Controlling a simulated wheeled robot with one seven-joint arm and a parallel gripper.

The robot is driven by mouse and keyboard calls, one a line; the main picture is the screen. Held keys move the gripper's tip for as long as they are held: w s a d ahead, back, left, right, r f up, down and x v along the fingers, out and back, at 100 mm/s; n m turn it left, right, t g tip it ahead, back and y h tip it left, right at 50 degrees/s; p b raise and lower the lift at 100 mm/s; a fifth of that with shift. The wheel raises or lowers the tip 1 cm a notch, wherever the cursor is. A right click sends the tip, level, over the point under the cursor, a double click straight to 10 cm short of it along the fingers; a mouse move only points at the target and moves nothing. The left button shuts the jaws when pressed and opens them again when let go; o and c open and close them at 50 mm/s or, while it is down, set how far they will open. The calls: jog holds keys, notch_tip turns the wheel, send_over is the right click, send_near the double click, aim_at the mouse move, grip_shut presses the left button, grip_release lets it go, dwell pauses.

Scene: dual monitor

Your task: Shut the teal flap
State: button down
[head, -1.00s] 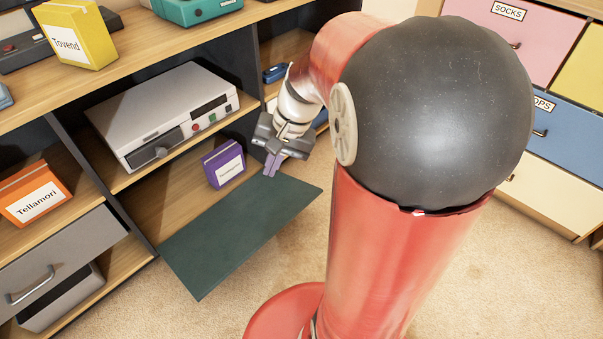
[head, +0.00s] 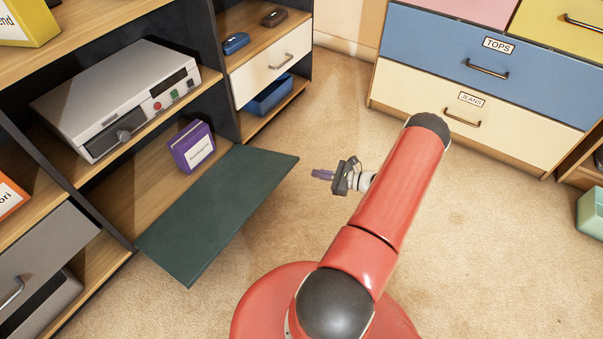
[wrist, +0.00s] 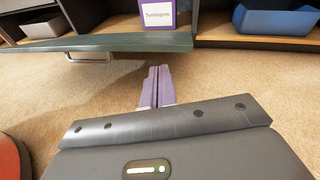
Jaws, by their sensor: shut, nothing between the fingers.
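The dark teal flap (head: 217,213) hangs open and roughly level at the front of a low shelf compartment in the head view. In the wrist view its edge (wrist: 100,41) runs across the top, with a handle (wrist: 88,57) below it. My gripper (head: 321,174) is to the right of the flap's outer corner, apart from it, with purple fingers pointing left. In the wrist view its fingers (wrist: 156,86) are together and empty, pointing toward the flap edge.
A purple box (head: 192,146) stands inside the flap's compartment. A silver player (head: 118,98) sits on the shelf above. A blue tray (head: 268,94) is in the unit to the right. Dresser drawers (head: 470,72) stand at the back right. Open carpet lies around the gripper.

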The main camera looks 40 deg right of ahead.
notch_tip(320, 180, down, 6)
jog(key=s+d+m+t+h, duration=0.2)
jog(key=s+m+h, duration=0.1)
jog(key=m, duration=0.1)
jog(key=w+a+r, duration=0.2)
jog(key=w+a, duration=0.1)
jog(key=w, duration=0.7)
jog(key=shift+w+a+r, duration=0.2)
jog(key=shift+w+a, duration=0.15)
jog(key=shift+a, duration=0.05)
jog(key=shift+r, duration=0.15)
